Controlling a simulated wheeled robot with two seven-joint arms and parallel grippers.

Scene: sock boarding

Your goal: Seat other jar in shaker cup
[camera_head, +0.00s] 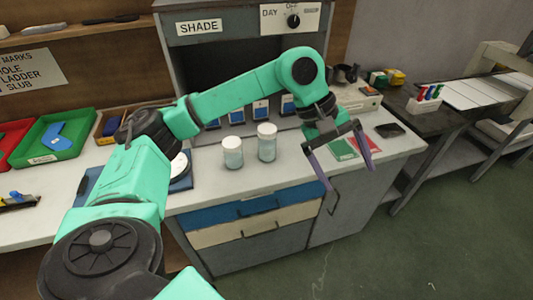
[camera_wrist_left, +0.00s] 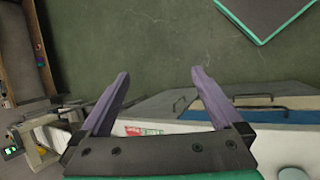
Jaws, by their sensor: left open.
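Two clear jars with white lids stand upright on the white counter, a left jar (camera_head: 232,153) and a right jar (camera_head: 267,143), a small gap apart. My left gripper (camera_head: 350,181) is open and empty, to the right of both jars at the counter's front edge, fingers pointing down. In the left wrist view its fingers (camera_wrist_left: 160,75) are spread with nothing between them. A pale round lid (camera_wrist_left: 293,174) shows at that view's lower right edge. Dark cups (camera_head: 346,73) stand behind the gripper; I cannot tell whether they are the shaker cups. My right gripper is out of view.
A red card (camera_head: 366,146) and a green card (camera_head: 342,149) lie near my left gripper. A green tray (camera_head: 77,148) is at left. My left arm spans above the counter.

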